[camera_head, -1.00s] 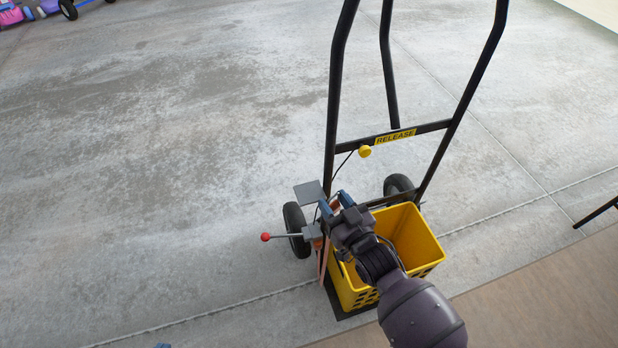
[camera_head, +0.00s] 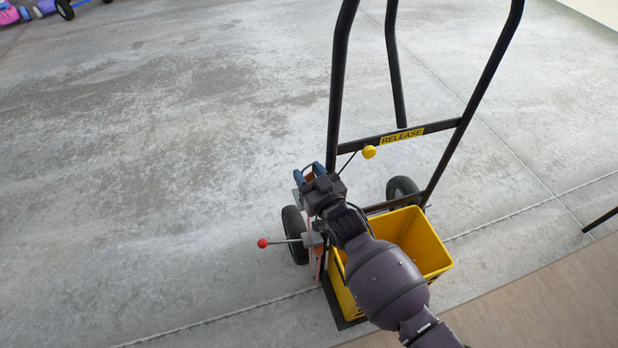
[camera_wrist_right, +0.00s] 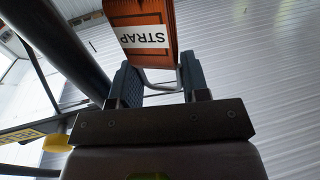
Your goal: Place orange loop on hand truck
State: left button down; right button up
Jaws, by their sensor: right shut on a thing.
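The hand truck (camera_head: 337,90) stands upright on the concrete, with a black frame, a "RELEASE" bar and dark wheels. My right gripper (camera_head: 306,173) is beside the frame's left upright, shut on the orange loop. In the right wrist view the orange loop (camera_wrist_right: 152,28) rises between the blue fingers (camera_wrist_right: 162,82), with a white "STRAP" label. A paler orange strip hangs below the gripper, left of the crate, in the head view. Whether the loop touches the frame cannot be told. My left gripper is out of view.
A yellow crate (camera_head: 436,252) sits at the hand truck's base, partly behind my right arm. A red-knobbed lever (camera_head: 263,243) sticks out left. A yellow knob (camera_head: 369,152) hangs by the crossbar.

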notch_tip(320, 180, down, 2)
jog(key=shift+f, duration=0.15)
jog(key=shift+r, duration=0.2)
jog(key=shift+f, duration=0.2)
jog(key=o, duration=0.6)
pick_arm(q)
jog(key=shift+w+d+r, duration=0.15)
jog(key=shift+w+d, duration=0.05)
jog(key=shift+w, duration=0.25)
pick_arm(e)
jog(key=shift+o, duration=0.2)
jog(key=shift+r, duration=0.15)
jog(key=shift+s+d+r, duration=0.1)
pick_arm(q)
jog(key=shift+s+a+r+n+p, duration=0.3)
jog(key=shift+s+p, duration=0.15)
jog(key=shift+p, duration=0.75)
pick_arm(e)
jog(key=v, duration=1.2)
